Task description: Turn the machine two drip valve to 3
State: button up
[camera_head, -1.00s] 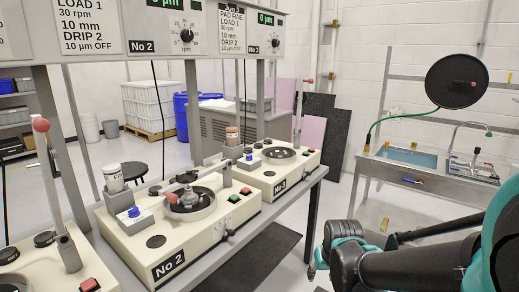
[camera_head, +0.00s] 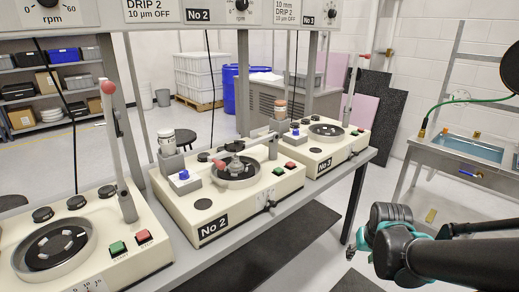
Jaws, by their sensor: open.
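Machine two (camera_head: 213,206), a cream polishing machine labelled No 2, stands mid-bench. At its left rear, a white bottle (camera_head: 166,143) stands on a grey holder (camera_head: 170,165). In front of the holder, a small blue knob (camera_head: 184,174) sits on a pale block; it looks like the drip valve. Its setting is too small to read. A round plate (camera_head: 236,172) with a fixture on it lies to the knob's right. My arm's teal and black joint shows at lower right, apart from the machine.
Machine one (camera_head: 65,245), with an upright red-knobbed lever (camera_head: 108,90), stands at left. Machine No 3 (camera_head: 318,157) stands at right. Uprights (camera_head: 243,95) and a display panel (camera_head: 150,12) rise behind the machines. A dark floor mat (camera_head: 265,250) lies before the bench. A sink (camera_head: 470,150) stands at right.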

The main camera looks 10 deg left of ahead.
aim_at(184, 174)
jog(key=u, duration=1.45)
jog(key=i+l+z, duration=0.15)
jog(key=l+z, duration=0.25)
jog(key=j, duration=0.1)
